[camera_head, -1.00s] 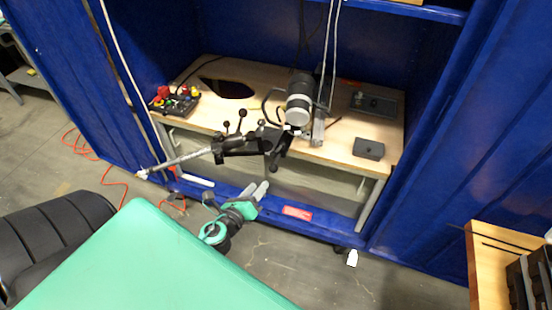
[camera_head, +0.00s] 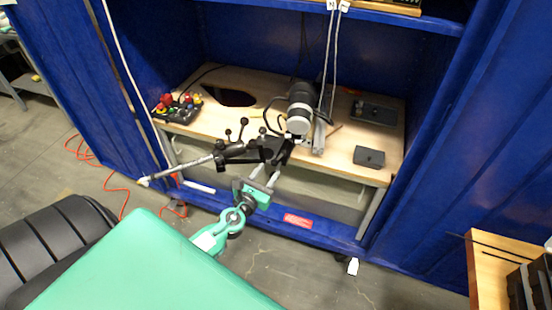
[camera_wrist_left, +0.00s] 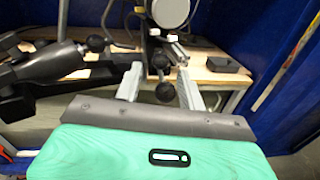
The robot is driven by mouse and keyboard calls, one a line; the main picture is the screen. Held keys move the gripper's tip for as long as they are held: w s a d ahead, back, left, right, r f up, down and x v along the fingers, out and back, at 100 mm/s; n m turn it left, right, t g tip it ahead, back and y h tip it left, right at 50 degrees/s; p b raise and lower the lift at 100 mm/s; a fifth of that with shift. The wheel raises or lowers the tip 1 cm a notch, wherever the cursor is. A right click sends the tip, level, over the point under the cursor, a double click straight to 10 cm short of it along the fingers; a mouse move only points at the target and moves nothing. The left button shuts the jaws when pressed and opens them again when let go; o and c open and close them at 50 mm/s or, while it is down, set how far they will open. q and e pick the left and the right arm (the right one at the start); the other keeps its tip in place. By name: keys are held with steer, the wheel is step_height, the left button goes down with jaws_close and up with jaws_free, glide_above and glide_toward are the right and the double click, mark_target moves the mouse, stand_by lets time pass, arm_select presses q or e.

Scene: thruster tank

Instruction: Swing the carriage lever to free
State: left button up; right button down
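A black carriage (camera_head: 238,154) with several ball-ended levers (camera_head: 243,122) sits at the front edge of the wooden bench, with a silver rod (camera_head: 185,167) running out to the left. I cannot tell which lever is the carriage lever. My left gripper (camera_head: 265,173) is just below and in front of the carriage's right end, fingers pointing at it. In the left wrist view its two grey fingers (camera_wrist_left: 160,84) are open. A black ball knob (camera_wrist_left: 165,92) appears between them, with another knob (camera_wrist_left: 159,61) just above; contact cannot be told. My right gripper is not in view.
A grey-white cylindrical unit (camera_head: 300,108) stands behind the carriage with cables around it. A control box with coloured buttons (camera_head: 176,107) is at the bench's left, a small grey box (camera_head: 369,157) at its right. Blue walls (camera_head: 440,140) enclose both sides.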

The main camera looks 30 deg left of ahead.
mark_target(276, 160)
arm_select(q)
steer(key=shift+w+a+p, duration=0.15)
steer(key=shift+w+p, duration=0.05)
steer(key=shift+w, duration=1.4)
steer(key=shift+w+a+p, duration=0.15)
steer(key=shift+w, duration=1.4)
jaws_close()
